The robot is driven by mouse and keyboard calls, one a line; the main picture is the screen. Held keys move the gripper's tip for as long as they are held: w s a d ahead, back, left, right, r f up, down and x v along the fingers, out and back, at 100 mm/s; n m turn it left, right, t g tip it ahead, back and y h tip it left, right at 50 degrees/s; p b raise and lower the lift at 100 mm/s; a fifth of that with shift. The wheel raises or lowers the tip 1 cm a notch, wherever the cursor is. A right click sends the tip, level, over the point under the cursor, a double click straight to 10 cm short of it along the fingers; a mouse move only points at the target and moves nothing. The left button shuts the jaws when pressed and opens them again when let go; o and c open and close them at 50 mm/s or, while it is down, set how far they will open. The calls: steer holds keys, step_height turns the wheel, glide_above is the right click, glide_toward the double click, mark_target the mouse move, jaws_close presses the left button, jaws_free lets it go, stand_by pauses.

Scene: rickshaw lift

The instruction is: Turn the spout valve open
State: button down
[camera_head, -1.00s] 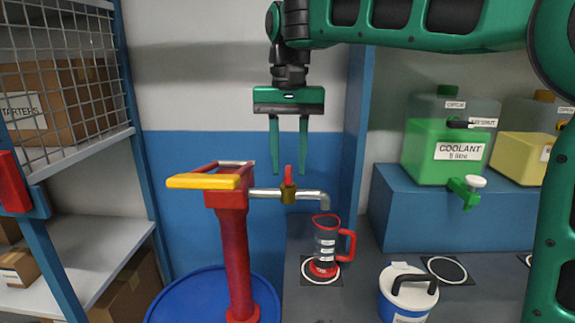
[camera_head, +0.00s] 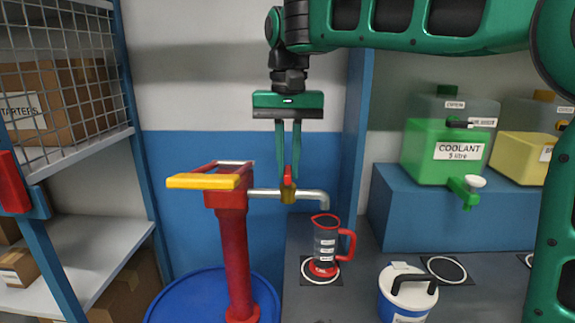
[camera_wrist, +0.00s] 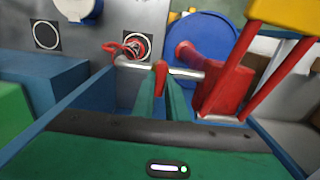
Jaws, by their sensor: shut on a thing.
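The spout valve is a small brass body (camera_head: 288,195) with a red lever (camera_head: 288,174) pointing up, on the silver spout (camera_head: 312,194) of the red pump (camera_head: 232,245). My green gripper (camera_head: 288,168) points straight down from above, with its fingers closed on the red lever. In the wrist view the lever (camera_wrist: 161,75) stands between the two green fingertips. A clear jug (camera_head: 325,243) with a red handle stands under the spout's end. The pump's yellow handle (camera_head: 203,181) reaches to the left of the gripper.
The pump stands on a blue drum (camera_head: 185,298). A white-and-blue container (camera_head: 408,293) with a black handle is on the counter at right. Coolant (camera_head: 445,150) and yellow (camera_head: 530,157) tanks stand on a blue block. A blue post (camera_head: 355,130) rises close right of my gripper.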

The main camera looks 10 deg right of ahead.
steer(key=shift+n, duration=0.3)
steer(key=n, duration=0.3)
steer(key=shift+n, duration=0.4)
steer(key=n, duration=0.4)
steer(key=shift+n, duration=0.3)
steer(key=n, duration=0.8)
steer(key=shift+w+d+r+n, duration=0.1)
steer(key=shift+w+r+n, duration=0.1)
steer(key=shift+n, duration=0.1)
steer(key=c, duration=1.8)
jaws_free()
steer(key=shift+o, duration=0.2)
steer(key=shift+n, duration=0.3)
steer(key=shift+s+f, duration=0.1)
